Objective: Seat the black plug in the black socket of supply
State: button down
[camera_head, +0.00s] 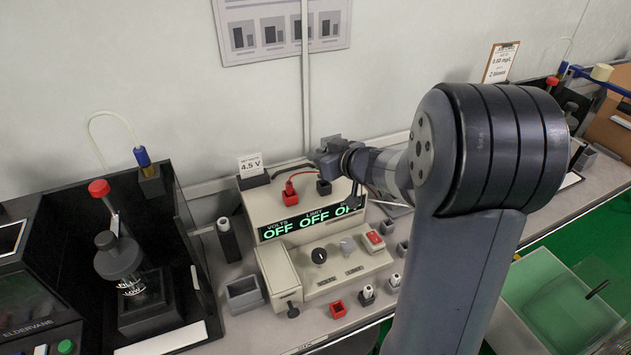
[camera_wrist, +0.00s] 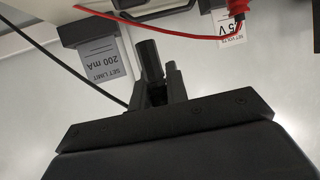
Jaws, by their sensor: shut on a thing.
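The supply (camera_head: 262,207) is a beige box with a green display reading OFF three times. A small black block, which looks like its black socket (camera_head: 324,187), is on its top, right of the red plug (camera_head: 290,189). My gripper (camera_head: 322,160) is above and close to that block. In the wrist view, my gripper (camera_wrist: 160,92) is shut on the black plug (camera_wrist: 150,60), a dark cylinder standing out between the fingers. A black cable runs to the gripper from the left. The plug's tip and any gap to the socket are hidden in the head view.
The red plug also shows in the wrist view (camera_wrist: 237,8), with its red cable. A 4.5 V card (camera_head: 251,166) stands at the supply's back left. A 200 mA card (camera_wrist: 108,66) is near the fingers in the wrist view. The wall is close behind.

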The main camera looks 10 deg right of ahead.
jog(key=shift+f+b, duration=1)
jog(key=shift+f, duration=1.8)
jog(key=shift+f, duration=0.2)
jog(key=c, duration=1.4)
grip_release()
jog(key=shift+r, duration=0.3)
jog(key=p+v, duration=0.2)
jog(key=v, duration=1)
jog(key=shift+s+f, duration=0.1)
jog(key=shift+f, duration=0.1)
